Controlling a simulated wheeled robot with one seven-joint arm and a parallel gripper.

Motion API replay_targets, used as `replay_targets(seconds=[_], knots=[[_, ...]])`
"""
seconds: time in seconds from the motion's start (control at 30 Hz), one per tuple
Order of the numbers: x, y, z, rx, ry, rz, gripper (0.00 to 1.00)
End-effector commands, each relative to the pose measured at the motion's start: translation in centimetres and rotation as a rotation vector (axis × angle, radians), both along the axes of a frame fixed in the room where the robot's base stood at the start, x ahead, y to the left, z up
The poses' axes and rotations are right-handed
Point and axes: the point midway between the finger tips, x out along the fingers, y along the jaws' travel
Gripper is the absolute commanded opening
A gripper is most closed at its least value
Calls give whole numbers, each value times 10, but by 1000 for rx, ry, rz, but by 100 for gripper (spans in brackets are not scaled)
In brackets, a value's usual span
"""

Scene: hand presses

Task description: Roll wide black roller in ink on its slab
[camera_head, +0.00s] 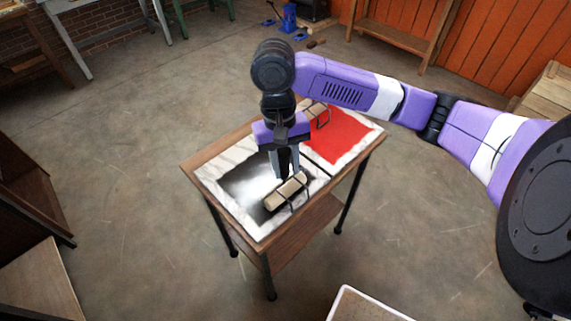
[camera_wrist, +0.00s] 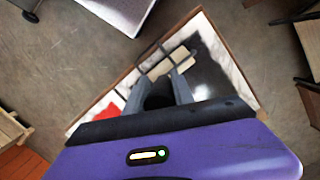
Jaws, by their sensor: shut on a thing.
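The wide roller (camera_head: 286,192), with a tan wooden part and a thin dark wire frame, is at the black-inked slab (camera_head: 210,172). It also shows in the wrist view (camera_wrist: 178,62), just beyond the fingertips. My gripper (camera_head: 287,174) points down over the slab and is shut on the roller; the exact grip point is partly hidden by the fingers. The black ink (camera_head: 247,183) forms a dark, glossy patch with a pale sheen on the white marbled slab. Whether the roller touches the ink is hard to tell.
A red-inked slab (camera_head: 343,138) lies beside the black one on the small wooden table (camera_head: 268,252). A second roller (camera_head: 316,110) sits at the red slab's far edge. A white-rimmed tray (camera_head: 352,300) is at the bottom. Open floor surrounds the table.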

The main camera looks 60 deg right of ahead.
Motion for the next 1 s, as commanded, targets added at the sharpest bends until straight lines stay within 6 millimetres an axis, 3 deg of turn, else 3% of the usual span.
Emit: replay_targets(seconds=[1.0], knots=[[0,0,-7,0,0,0,0]])
